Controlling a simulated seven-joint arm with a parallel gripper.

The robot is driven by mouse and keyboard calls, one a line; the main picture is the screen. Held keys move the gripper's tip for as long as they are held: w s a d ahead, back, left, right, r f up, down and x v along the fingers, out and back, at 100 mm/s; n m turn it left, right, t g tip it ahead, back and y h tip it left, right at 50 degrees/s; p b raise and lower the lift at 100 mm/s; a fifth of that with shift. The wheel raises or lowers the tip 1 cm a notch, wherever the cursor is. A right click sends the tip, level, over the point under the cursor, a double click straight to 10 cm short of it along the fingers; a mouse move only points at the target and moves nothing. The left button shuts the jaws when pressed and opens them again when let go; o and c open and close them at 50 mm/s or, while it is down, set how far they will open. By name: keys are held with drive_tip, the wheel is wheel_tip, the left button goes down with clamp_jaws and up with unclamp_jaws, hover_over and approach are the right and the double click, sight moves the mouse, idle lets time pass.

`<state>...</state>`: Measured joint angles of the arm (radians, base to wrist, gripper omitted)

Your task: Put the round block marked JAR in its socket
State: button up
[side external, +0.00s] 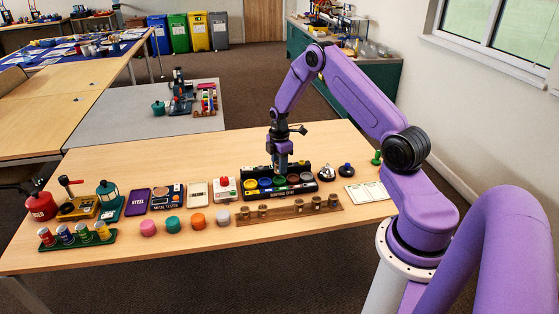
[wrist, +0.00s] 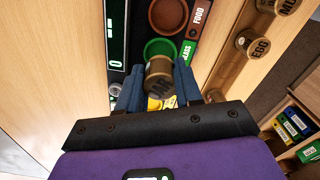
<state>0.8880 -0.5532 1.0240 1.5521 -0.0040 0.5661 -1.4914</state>
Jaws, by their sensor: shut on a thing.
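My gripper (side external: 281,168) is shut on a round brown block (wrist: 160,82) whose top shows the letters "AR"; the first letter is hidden. The block sits between the fingertips in the wrist view. It is over the black socket tray, covering part of the green socket (wrist: 161,48) and near the yellow socket (wrist: 154,104). How high it is above the tray is hard to tell. The black tray (side external: 317,187) has a row of coloured round sockets. In the wrist view a brown socket (wrist: 168,15) has a label reading FOOD.
A wooden rack (side external: 290,210) with several round blocks stands along the tray's front; one block reads EGG (wrist: 258,46). A silver bell (side external: 327,172), a white card (side external: 367,192) and a red-button box (side external: 226,187) stand close by. Coloured pucks (side external: 172,223) lie to the left.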

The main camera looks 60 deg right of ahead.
drive_tip(key=shift+f, duration=1.5)
drive_tip(key=shift+f, duration=0.45)
idle(0.6)
drive_tip(key=o, duration=0.7)
drive_tip(key=shift+r, duration=0.1)
drive_tip(key=shift+r, duration=5.4)
drive_tip(key=shift+r, duration=0.1)
drive_tip(key=shift+r, duration=2.9)
